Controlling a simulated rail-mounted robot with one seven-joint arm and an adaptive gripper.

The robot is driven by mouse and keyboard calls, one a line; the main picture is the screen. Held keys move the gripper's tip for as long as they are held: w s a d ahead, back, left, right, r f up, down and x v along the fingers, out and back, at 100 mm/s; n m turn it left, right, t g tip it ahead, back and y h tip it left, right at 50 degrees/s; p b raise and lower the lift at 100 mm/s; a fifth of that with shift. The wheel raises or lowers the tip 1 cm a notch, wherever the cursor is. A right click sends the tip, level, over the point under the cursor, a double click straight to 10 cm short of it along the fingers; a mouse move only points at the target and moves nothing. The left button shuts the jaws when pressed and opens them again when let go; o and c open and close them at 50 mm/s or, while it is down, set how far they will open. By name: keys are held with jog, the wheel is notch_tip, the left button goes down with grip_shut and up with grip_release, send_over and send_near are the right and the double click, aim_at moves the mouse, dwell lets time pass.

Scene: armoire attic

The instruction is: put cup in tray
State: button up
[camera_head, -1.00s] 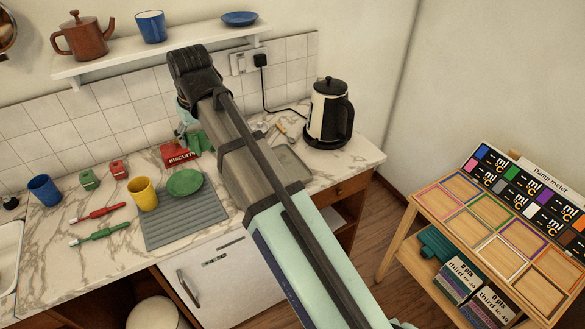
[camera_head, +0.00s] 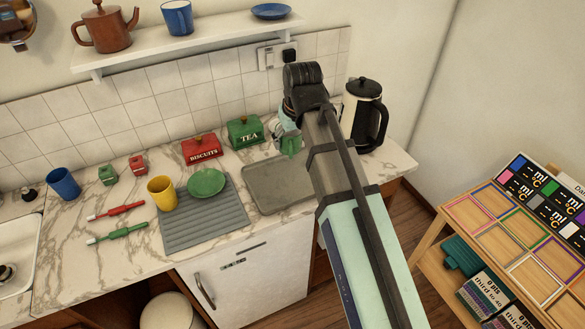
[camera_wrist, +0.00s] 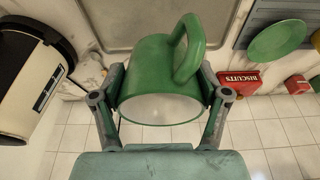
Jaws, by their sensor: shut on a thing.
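A green cup with a handle (camera_wrist: 160,75) is between the two fingers of my gripper (camera_wrist: 160,95) in the wrist view. My gripper is shut on it, with the handle side toward the top of that picture. In the head view the cup (camera_head: 291,146) shows only partly beside my wrist, near the back of the counter. The grey metal tray (camera_head: 275,190) lies empty on the counter, to the left of my arm. The tray also shows at the top of the wrist view (camera_wrist: 130,20). The cup is apart from the tray floor; its exact height is unclear.
A kettle (camera_head: 364,115) stands close right of my gripper. Green tea (camera_head: 245,131) and red biscuit (camera_head: 201,150) tins stand at the wall. A ribbed mat (camera_head: 185,235) with a green plate (camera_head: 206,184) and yellow cup (camera_head: 162,192) lies left of the tray.

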notch_tip(320, 180, down, 12)
jog(key=shift+f+p, duration=0.2)
jog(key=shift+p, duration=0.65)
jog(key=shift+f, duration=0.15)
jog(key=o, duration=1.3)
jog(key=b+v, duration=0.1)
jog(key=v, duration=1.1)
jog(key=shift+b, duration=0.35)
jog(key=shift+w, duration=0.1)
